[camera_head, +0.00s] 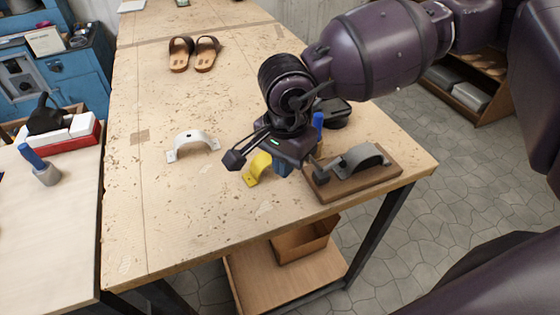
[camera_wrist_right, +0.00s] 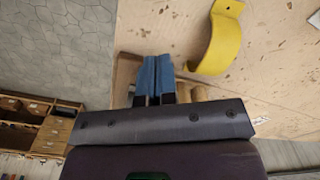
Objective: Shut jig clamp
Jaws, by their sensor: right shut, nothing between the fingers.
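The jig has a brown wooden base (camera_head: 372,186) at the front right corner of the workbench. A grey arched piece (camera_head: 362,158) sits on it, with dark clamp parts (camera_head: 322,176) at its left end. A blue upright handle (camera_head: 318,121) stands just behind; its lower part is hidden, and I cannot tell whether it belongs to the clamp. My right gripper (camera_head: 281,168) is beside the jig's left end, pointing down. In the right wrist view its blue fingers (camera_wrist_right: 153,76) are together and empty, with the wooden base (camera_wrist_right: 125,78) partly showing beyond them. My left gripper is out of view.
A yellow arch (camera_head: 257,169) lies close to the left of my right gripper; it also shows in the wrist view (camera_wrist_right: 222,40). A white arch (camera_head: 192,144) lies farther left. Brown sandals (camera_head: 193,53) lie at the back. The front left of the workbench (camera_head: 165,220) is clear.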

